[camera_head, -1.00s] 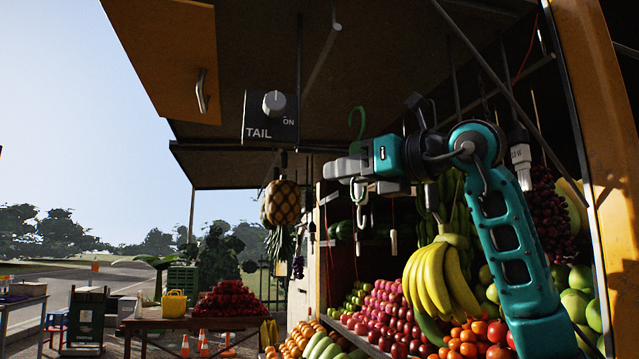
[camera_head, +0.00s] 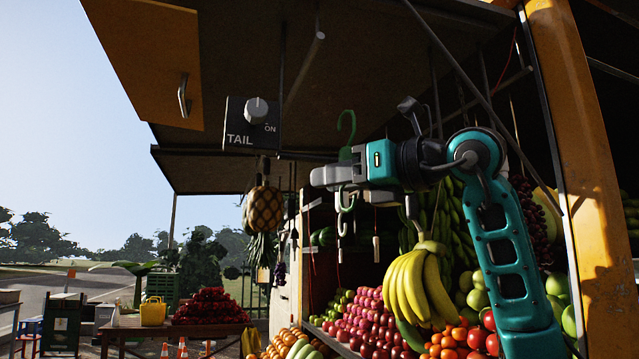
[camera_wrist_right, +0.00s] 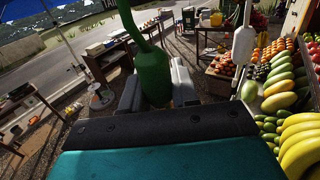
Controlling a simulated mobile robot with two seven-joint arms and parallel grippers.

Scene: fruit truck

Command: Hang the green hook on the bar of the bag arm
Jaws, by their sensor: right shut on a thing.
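The green hook (camera_head: 346,127) stands upright above my right gripper (camera_head: 335,176) in the head view, its curved top open. The right gripper is shut on it. In the right wrist view the green hook (camera_wrist_right: 152,72) rises between the two grey fingers (camera_wrist_right: 156,90). A curved hook piece (camera_head: 347,201) shows below the gripper; I cannot tell whether it is the hook's lower end. A grey bar (camera_head: 305,65) with a round end hangs under the roof, up and left of the hook and apart from it. I cannot tell whether it is the bag arm's bar. My left gripper is out of view.
A TAIL switch panel (camera_head: 252,122) and a hanging pineapple (camera_head: 266,209) are left of the gripper. Bananas (camera_head: 421,285) hang below the right arm. A yellow post (camera_head: 575,130) stands at the right. Fruit piles fill the stand below. Open air lies at the far left.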

